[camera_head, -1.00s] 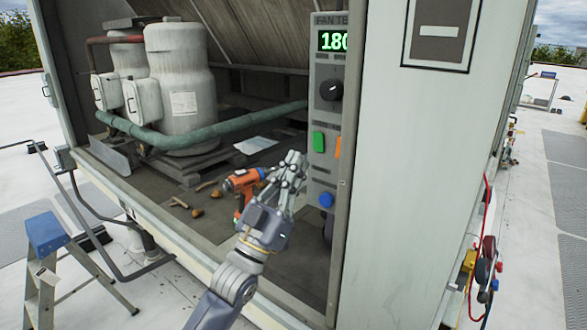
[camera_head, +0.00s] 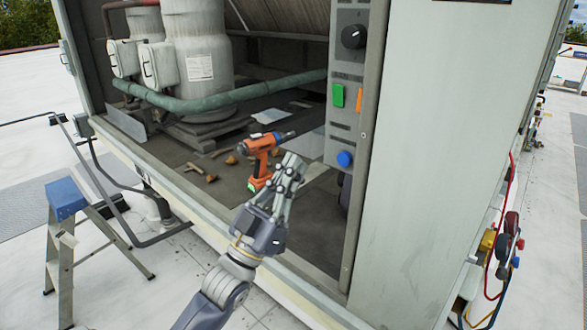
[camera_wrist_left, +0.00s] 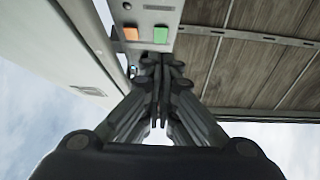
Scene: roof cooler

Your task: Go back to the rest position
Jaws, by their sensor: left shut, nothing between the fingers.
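My left gripper (camera_head: 292,166) is shut and empty in the head view. It is in front of the open bay of the cooler unit, left of and below the control panel (camera_head: 345,125). In the left wrist view the shut fingers (camera_wrist_left: 160,62) point toward the panel, with the green button (camera_wrist_left: 160,35) just beyond the tips and the orange button (camera_wrist_left: 131,33) to its left. The panel also carries a black knob (camera_head: 353,36) and a blue button (camera_head: 344,159). My right gripper is not in view.
An orange drill (camera_head: 261,150) stands on the bay floor just behind the gripper. White tanks (camera_head: 196,65) and a green pipe (camera_head: 235,96) are deeper in. A pale side panel (camera_head: 450,130) is at right. A blue-topped stepladder (camera_head: 65,198) stands at left on the roof.

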